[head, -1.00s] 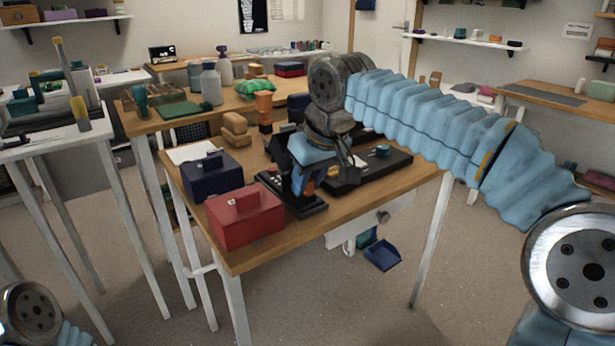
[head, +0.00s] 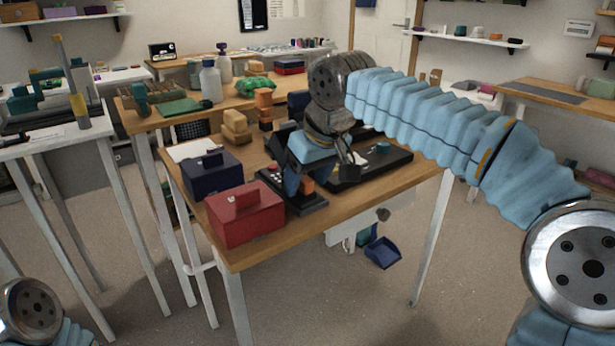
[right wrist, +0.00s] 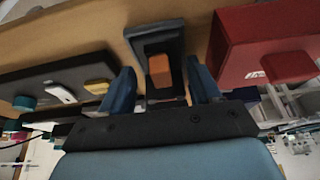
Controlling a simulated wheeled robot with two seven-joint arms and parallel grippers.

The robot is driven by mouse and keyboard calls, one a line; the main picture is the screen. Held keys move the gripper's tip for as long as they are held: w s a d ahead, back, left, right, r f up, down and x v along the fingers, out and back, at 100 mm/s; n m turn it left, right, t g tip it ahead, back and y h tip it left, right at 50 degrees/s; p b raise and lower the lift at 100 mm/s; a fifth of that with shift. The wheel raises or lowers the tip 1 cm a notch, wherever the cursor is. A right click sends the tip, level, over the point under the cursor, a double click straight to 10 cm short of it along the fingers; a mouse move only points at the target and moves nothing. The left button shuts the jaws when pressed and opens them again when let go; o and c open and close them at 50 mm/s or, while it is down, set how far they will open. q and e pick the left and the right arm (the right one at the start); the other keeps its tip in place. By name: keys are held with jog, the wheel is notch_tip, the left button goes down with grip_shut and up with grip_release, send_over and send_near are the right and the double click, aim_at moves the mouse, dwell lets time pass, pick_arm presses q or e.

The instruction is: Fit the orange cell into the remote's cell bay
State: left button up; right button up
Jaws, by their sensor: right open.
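The orange cell (head: 307,185) shows low between the fingers of my right gripper (head: 306,184). In the right wrist view the orange cell (right wrist: 159,70) lies within the dark frame of the remote (right wrist: 152,35). Whether it sits flush in the bay cannot be told. The open blue fingers of my right gripper (right wrist: 163,88) stand on either side of it, apart from the cell. In the head view the black remote (head: 272,177) with its buttons is partly hidden by the gripper. My left gripper is out of view; only part of the left arm shows.
A red box (head: 245,222) and a dark blue box (head: 211,178) stand left of the remote. A black tray (head: 392,163) with small items lies to the right. Orange and tan blocks (head: 237,127) stand behind. The table's front edge is close.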

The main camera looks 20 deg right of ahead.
jog(key=shift+r, duration=0.15)
jog(key=p+v, duration=0.3)
jog(key=v, duration=1)
jog(key=shift+r, duration=0.3)
